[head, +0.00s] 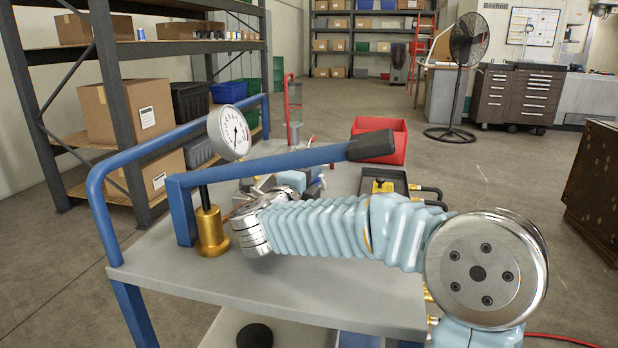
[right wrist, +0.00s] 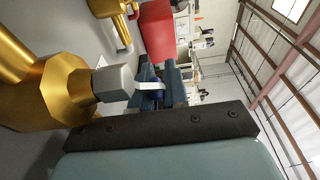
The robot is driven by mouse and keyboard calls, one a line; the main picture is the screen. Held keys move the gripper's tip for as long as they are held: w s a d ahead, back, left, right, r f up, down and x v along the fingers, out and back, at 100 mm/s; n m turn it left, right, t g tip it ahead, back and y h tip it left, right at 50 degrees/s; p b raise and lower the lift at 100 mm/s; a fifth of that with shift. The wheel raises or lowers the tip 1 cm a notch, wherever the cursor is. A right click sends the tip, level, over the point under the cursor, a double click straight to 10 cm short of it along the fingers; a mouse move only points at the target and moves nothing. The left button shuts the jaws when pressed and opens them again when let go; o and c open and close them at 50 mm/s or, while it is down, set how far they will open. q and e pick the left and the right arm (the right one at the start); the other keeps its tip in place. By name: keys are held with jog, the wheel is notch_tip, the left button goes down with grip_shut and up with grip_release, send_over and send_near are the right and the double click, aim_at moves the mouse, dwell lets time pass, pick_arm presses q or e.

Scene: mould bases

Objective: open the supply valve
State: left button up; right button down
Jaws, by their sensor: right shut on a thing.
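My right arm in its pale blue sleeve comes in from the right in the head view. My right gripper (head: 314,186) is beyond the wrist, low over the cart top and partly hidden by the pump lever. In the right wrist view a gold valve body (right wrist: 66,90) with a grey hex nut (right wrist: 115,83) is close on the left. A pale valve handle (right wrist: 148,86) runs from the nut in between my dark finger pads (right wrist: 165,80), which are shut on it. The handle's far end is hidden. My left gripper is not in view.
A blue-framed cart (head: 340,292) carries a hand pump with a gold base (head: 211,232), a white gauge (head: 229,133) and a blue lever (head: 265,164) above my gripper. A black-framed fixture (head: 383,183) with hoses and a red bin (head: 378,127) lie beyond. Shelving (head: 120,90) stands left.

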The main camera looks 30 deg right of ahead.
jog(key=shift+s+a+m+g+h, duration=0.1)
jog(key=shift+s+m+g+h, duration=0.1)
jog(key=shift+m+g+h, duration=0.15)
dwell(0.3)
jog(key=c, duration=1.2)
grip_release()
jog(key=shift+w, duration=0.1)
